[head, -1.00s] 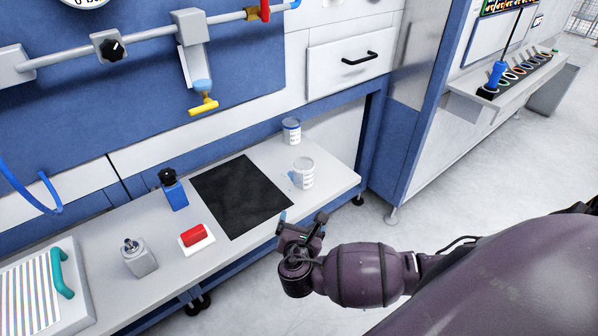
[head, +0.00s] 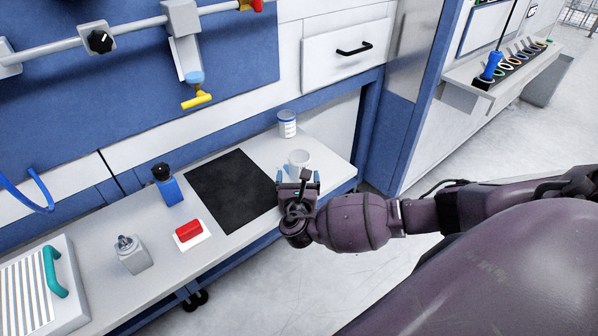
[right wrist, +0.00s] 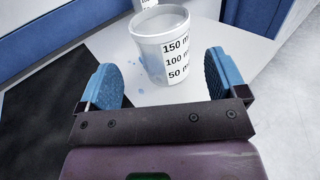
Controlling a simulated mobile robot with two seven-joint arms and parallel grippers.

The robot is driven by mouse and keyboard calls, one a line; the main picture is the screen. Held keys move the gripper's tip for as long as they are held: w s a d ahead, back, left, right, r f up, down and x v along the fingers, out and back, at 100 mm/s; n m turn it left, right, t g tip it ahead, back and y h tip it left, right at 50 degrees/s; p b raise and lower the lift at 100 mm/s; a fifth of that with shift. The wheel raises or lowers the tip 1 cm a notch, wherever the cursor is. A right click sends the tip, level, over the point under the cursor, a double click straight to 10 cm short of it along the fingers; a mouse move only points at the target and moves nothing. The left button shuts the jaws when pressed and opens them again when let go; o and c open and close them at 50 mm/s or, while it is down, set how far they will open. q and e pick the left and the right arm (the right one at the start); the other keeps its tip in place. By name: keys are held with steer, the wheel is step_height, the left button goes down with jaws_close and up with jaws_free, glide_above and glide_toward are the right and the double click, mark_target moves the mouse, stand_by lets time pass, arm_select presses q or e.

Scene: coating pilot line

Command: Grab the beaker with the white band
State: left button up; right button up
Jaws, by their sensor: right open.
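A pale beaker (head: 299,159) stands upright near the front right of the bench. In the right wrist view the beaker (right wrist: 163,45) shows a whitish rim and a white graduated band marked 150, 100 and 50. My right gripper (head: 299,178) is open just in front of it. In the right wrist view the gripper's (right wrist: 160,75) blue fingers point at the beaker, which is ahead between them, not clasped. A second beaker (head: 288,123) stands behind, with a bluish top and a white label. My left gripper is out of view.
A black mat (head: 232,190) lies left of the beakers. Small blue spots (right wrist: 140,63) lie beside the front beaker.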

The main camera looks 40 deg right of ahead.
mark_target(299, 169)
steer(key=x, duration=0.4)
steer(key=shift+d+r, duration=0.2)
steer(key=shift+c, duration=0.3)
steer(key=c, duration=1)
